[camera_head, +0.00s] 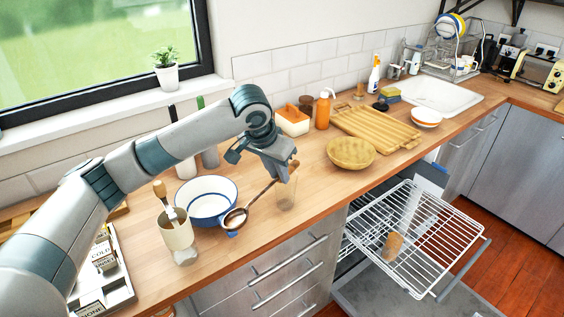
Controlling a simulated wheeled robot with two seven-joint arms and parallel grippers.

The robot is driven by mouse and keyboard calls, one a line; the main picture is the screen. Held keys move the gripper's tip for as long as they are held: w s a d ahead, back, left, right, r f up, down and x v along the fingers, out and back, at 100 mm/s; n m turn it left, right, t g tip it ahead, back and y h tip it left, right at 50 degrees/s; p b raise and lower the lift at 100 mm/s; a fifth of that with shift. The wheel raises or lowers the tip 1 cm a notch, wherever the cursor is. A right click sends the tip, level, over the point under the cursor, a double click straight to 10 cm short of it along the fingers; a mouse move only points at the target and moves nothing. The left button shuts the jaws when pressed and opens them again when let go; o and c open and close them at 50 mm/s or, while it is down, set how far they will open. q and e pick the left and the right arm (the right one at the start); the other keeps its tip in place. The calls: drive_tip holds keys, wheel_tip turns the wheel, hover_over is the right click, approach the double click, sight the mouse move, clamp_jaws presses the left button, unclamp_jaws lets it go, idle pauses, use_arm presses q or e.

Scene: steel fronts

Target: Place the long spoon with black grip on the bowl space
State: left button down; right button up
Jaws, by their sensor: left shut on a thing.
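My left gripper (282,174) is over the counter, shut on a long spoon. A tan woven bowl (351,154) stands right of the gripper. My right gripper is not in view.
A clear glass (287,194) stands just below the gripper. A utensil cup (177,234) is left of the spoon. A cutting board (376,126), orange bottle (324,109) and sink (432,94) are farther back. A pulled-out wire rack (440,225) juts out at right.

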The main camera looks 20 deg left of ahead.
use_arm(q)
drive_tip(key=s+a+f+n+y+b, duration=0.1)
drive_tip(key=s+f+n+b, duration=0.1)
drive_tip(key=s, duration=1.1)
drive_tip(key=shift+f+n, duration=0.5)
drive_tip(key=shift+n, duration=0.3)
